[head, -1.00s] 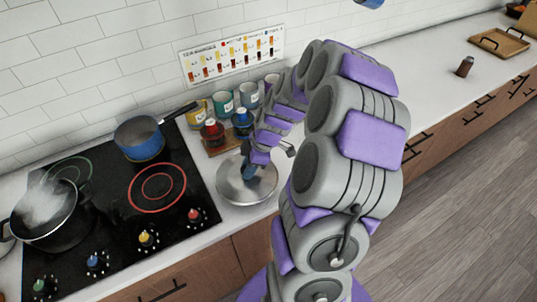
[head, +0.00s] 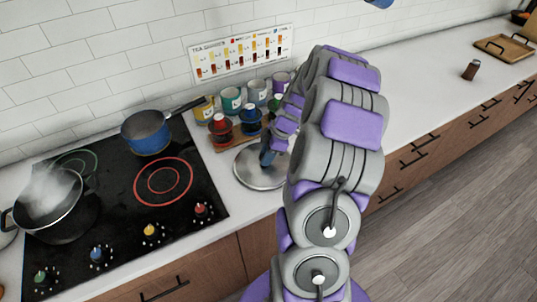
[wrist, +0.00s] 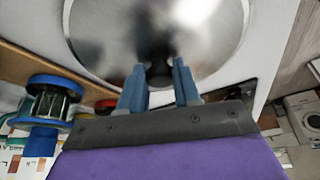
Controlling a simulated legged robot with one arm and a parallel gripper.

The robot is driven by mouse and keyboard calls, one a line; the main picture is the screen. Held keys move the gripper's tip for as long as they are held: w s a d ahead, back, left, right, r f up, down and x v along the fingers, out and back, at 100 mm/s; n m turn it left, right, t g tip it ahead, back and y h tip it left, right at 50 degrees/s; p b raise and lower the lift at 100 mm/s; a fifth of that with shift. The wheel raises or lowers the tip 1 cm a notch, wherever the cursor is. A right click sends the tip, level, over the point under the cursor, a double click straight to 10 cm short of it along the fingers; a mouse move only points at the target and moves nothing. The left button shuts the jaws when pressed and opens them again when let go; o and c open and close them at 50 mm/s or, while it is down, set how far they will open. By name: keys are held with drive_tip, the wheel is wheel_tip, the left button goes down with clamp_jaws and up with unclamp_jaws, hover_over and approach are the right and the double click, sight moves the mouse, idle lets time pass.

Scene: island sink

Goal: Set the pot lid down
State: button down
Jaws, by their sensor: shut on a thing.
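The pot lid (head: 250,176) is a round, shiny metal disc over the white counter, right of the cooktop and near the front edge. It looks roughly level. Whether its rim touches the counter is hard to tell. My gripper (head: 267,157) is above the lid, partly hidden by my arm. In the wrist view, the blue fingers of my gripper (wrist: 159,78) are shut on the dark knob (wrist: 160,75) of the lid (wrist: 105,30). The far part of the lid is cut off there.
A wooden board (head: 222,146) with red and blue jars stands close behind the lid, with several mugs beyond. A blue pot (head: 146,134) and a steaming dark pot (head: 55,205) are on the cooktop (head: 120,205).

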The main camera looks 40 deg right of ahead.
drive_tip(key=shift+a+r, duration=0.2)
drive_tip(key=shift+a, duration=0.05)
drive_tip(key=shift+d+f, duration=0.2)
drive_tip(key=shift+d, duration=0.05)
drive_tip(key=c, duration=1.2)
unclamp_jaws()
drive_tip(key=shift+d+f, duration=0.1)
drive_tip(key=shift+d, duration=0.3)
drive_tip(key=shift+o, duration=0.7)
drive_tip(key=shift+d, duration=0.35)
drive_tip(key=shift+o, duration=0.8)
drive_tip(key=shift+d+f, duration=0.1)
drive_tip(key=shift+d, duration=0.05)
drive_tip(key=shift+o, duration=0.6)
drive_tip(key=shift+s, duration=0.1)
drive_tip(key=shift+a, duration=0.75)
drive_tip(key=p+v, duration=0.2)
drive_tip(key=v, duration=1)
drive_tip(key=shift+r, duration=0.3)
